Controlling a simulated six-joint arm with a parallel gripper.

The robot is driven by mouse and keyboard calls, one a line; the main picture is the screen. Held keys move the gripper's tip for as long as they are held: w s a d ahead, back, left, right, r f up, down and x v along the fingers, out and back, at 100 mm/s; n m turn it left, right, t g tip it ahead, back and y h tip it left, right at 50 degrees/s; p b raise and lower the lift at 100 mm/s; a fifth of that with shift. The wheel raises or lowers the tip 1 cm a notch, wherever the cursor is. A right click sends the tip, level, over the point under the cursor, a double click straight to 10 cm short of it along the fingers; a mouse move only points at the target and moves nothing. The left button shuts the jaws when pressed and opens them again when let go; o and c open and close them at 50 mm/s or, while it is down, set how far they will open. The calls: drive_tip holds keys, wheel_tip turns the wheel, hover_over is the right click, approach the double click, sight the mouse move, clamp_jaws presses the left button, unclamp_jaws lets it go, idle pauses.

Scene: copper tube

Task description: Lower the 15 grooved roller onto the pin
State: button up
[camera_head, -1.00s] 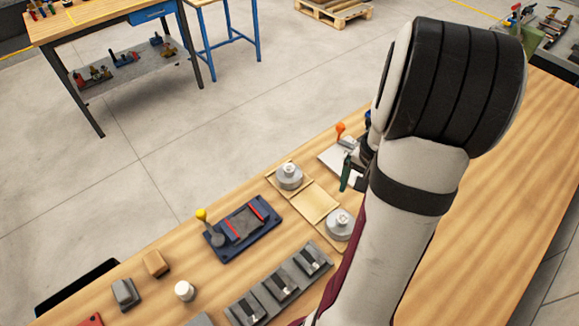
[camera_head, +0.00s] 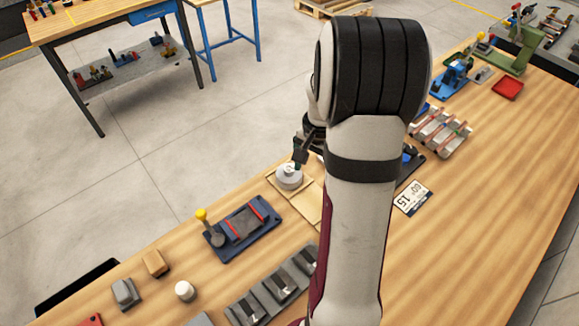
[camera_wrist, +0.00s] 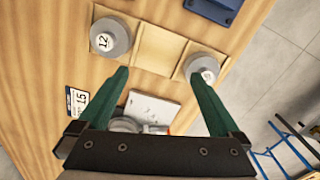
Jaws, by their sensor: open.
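A grey grooved roller (camera_head: 289,178) with a light hub sits at the far end of a shallow wooden tray (camera_head: 306,203). It also shows in the wrist view (camera_wrist: 207,66), but its marking is too small to read. A second grey roller (camera_wrist: 112,40), marked 12, sits at the tray's other end; my arm hides it in the head view. My gripper (camera_wrist: 159,77) is open, with green fingers and nothing between the tips. Its right finger is close to the far roller in the picture; contact cannot be told. A pin cannot be made out.
A pale metal plate (camera_wrist: 152,107) and a round grey part (camera_wrist: 125,124) lie beyond the gripper. A card marked 15 (camera_head: 412,198) lies right of my arm. A blue fixture with a yellow-knobbed lever (camera_head: 243,228) and grey blocks (camera_head: 276,286) stand nearby.

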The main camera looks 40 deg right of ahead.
drive_tip(key=a+r+n, duration=0.2)
drive_tip(key=a+r, duration=0.5)
drive_tip(key=a, duration=0.1)
drive_tip(key=shift+s+r, duration=0.25)
drive_tip(key=shift+r, duration=0.05)
drive_tip(key=s+a+r+n+y, duration=0.1)
drive_tip(key=s+a+n, duration=0.2)
drive_tip(key=s+a, duration=0.4)
drive_tip(key=s+a+r+n, duration=0.1)
drive_tip(key=s+a+n, duration=0.3)
drive_tip(key=s+a, duration=0.3)
drive_tip(key=a, duration=0.5)
drive_tip(key=shift+a+y, duration=0.35)
drive_tip(key=shift+y, duration=0.05)
drive_tip(key=shift+c, duration=0.2)
